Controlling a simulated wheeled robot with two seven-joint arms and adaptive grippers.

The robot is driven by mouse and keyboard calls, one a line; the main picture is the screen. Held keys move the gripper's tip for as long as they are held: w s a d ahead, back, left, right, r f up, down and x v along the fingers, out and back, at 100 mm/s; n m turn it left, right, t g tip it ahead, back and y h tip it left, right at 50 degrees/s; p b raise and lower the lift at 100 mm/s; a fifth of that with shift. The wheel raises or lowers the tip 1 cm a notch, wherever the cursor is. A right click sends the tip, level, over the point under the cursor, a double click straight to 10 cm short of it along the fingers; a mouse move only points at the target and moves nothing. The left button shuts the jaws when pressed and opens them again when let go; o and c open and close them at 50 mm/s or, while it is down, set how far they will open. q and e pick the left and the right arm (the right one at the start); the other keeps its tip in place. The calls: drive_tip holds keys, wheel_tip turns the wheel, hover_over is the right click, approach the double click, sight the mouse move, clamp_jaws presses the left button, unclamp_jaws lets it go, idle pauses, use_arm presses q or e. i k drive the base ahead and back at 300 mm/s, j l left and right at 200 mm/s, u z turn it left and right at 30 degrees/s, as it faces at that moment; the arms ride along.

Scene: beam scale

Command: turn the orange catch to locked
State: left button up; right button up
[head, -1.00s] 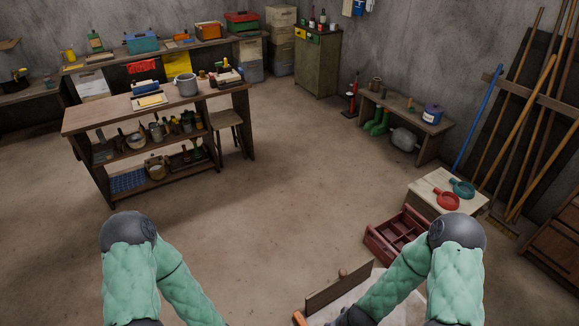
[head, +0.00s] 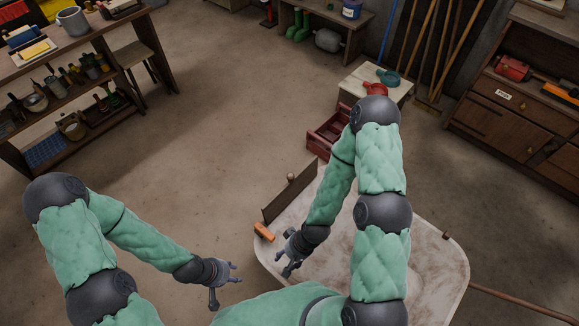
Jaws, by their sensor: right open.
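The orange catch (head: 264,232) appears as a small orange block at the left rim of a pale, worn platform (head: 330,272), near the end of an upright dark board (head: 290,191). Its exact setting is too small to tell. My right gripper (head: 283,268) is open and empty over the platform's left part, a little below and right of the orange block in the picture. My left gripper (head: 238,273) looks open and empty, left of the platform's edge and below the orange block in the picture.
A red crate (head: 327,133) stands beyond the platform, near a small table (head: 376,86) with red and teal pans. A long rod (head: 525,304) extends right from the platform. A wooden cabinet (head: 518,110) stands at right. Floor at left centre is clear.

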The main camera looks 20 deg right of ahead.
sight(269, 235)
drive_tip(key=k+j+z, duration=0.1)
drive_tip(key=j+z, duration=0.25)
drive_tip(key=z, duration=0.15)
drive_tip(key=j+u, duration=0.1)
drive_tip(key=j, duration=0.5)
drive_tip(key=i+j, duration=0.1)
drive_tip(key=j, duration=0.55)
drive_tip(key=k+u, duration=0.05)
